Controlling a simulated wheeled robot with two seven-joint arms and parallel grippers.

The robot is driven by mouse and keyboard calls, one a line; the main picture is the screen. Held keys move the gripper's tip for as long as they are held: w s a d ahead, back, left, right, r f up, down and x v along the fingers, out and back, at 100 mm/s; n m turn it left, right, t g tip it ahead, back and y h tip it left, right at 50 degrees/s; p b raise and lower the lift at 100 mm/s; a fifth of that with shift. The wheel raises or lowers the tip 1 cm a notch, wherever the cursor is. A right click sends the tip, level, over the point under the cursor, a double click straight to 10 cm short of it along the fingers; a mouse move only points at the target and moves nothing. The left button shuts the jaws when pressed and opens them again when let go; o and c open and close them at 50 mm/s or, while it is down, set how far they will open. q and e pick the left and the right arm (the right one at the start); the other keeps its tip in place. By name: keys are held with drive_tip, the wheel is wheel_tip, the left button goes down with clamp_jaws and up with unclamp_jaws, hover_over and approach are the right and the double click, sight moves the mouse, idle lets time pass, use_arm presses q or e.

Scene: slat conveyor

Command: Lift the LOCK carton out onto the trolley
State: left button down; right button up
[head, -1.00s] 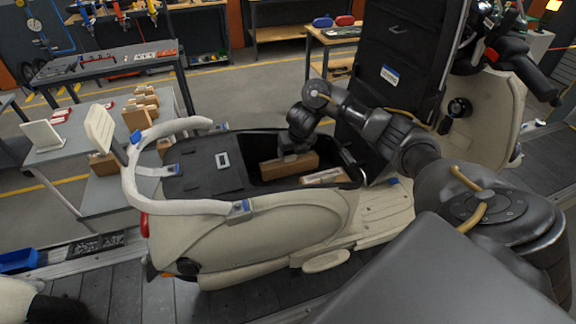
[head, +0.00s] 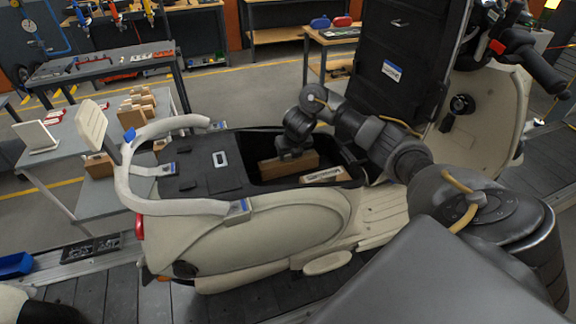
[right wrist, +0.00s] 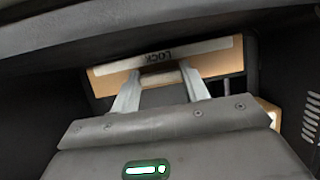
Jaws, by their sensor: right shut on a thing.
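The LOCK carton (head: 290,166) is a brown box inside the scooter's open black compartment (head: 257,143). In the right wrist view the carton (right wrist: 215,60) shows a pale strip with LOCK upside down and a raised tab between the fingers. My right gripper (head: 294,152) reaches down from above. In the right wrist view this gripper (right wrist: 160,80) is shut on the carton's tab. The carton's lower part is hidden by the compartment wall. The grey trolley (head: 76,141) stands left of the scooter. My left gripper is not in view.
A second carton (head: 322,175) with a white label lies at the compartment's right end. The trolley carries several small cartons (head: 136,106) and a white panel (head: 35,137). The scooter's pale rear rail (head: 128,185) and raised seat part lie between compartment and trolley.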

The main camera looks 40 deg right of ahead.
drive_tip(key=shift+c, duration=0.8)
drive_tip(key=shift+r, duration=0.1)
wheel_tip(320, 180, up, 6)
drive_tip(key=p, duration=0.2)
drive_tip(key=shift+w+p, duration=0.1)
drive_tip(key=shift+p, duration=0.25)
wheel_tip(320, 180, up, 22)
drive_tip(key=shift+b, duration=0.4)
